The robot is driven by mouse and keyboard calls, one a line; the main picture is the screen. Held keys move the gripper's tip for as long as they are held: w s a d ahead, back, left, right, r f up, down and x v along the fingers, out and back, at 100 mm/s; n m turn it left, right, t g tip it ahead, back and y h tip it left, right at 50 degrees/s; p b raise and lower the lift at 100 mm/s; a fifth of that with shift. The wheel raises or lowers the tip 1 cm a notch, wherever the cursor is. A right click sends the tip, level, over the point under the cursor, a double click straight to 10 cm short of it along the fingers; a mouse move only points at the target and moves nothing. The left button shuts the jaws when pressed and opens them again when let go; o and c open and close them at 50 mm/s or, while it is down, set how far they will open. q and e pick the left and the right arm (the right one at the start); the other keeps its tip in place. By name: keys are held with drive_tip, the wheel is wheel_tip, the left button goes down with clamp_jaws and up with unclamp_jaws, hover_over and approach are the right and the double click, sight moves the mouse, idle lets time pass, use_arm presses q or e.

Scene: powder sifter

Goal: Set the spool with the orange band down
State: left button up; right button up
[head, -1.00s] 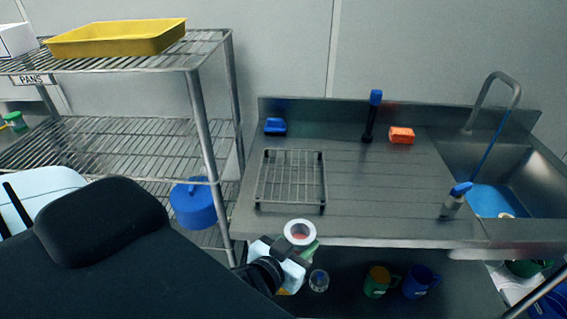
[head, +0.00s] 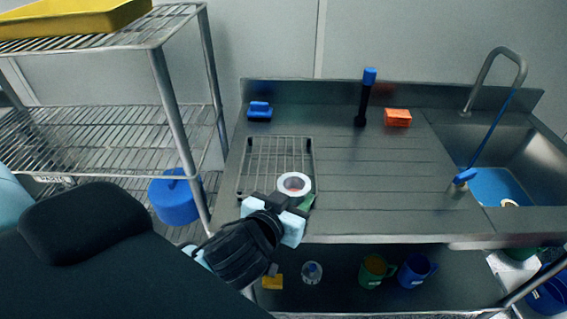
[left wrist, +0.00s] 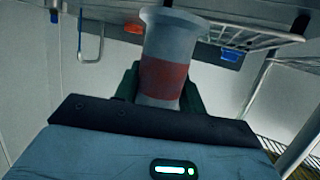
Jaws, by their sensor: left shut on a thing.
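The spool (head: 294,184) shows its pale round end in the head view, over the front right part of a wire rack (head: 244,168). In the left wrist view the spool (left wrist: 165,72) is grey with flared ends and a dull red band around its middle. My left gripper (head: 300,198) is shut on the spool, with its dark green fingers on either side of it. The rack also shows in the left wrist view (left wrist: 240,33). I cannot tell whether the spool touches the rack. My right gripper is not in view.
The steel counter (head: 380,190) is clear right of the rack. A blue brush (head: 259,111), a dark blue-topped tool (head: 365,98) and an orange block (head: 397,117) stand along the back. The sink (head: 530,155) is at right; wire shelving (head: 163,95) is at left.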

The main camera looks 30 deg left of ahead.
sight(295, 180)
use_arm(q)
drive_tip(key=shift+w+a+r+n+y+b, duration=0.15)
drive_tip(key=shift+w+r+y+b, duration=0.1)
drive_tip(key=shift+w+r+b, duration=0.25)
drive_tip(key=shift+w+a+r+n+y+b, duration=0.15)
drive_tip(key=shift+w+r+y+b, duration=0.1)
drive_tip(key=shift+w+r+b, duration=0.25)
drive_tip(key=shift+w+a+r, duration=0.1)
drive_tip(key=shift+w+r, duration=0.1)
drive_tip(key=shift+w+a+r, duration=0.1)
drive_tip(key=shift+r, duration=0.25)
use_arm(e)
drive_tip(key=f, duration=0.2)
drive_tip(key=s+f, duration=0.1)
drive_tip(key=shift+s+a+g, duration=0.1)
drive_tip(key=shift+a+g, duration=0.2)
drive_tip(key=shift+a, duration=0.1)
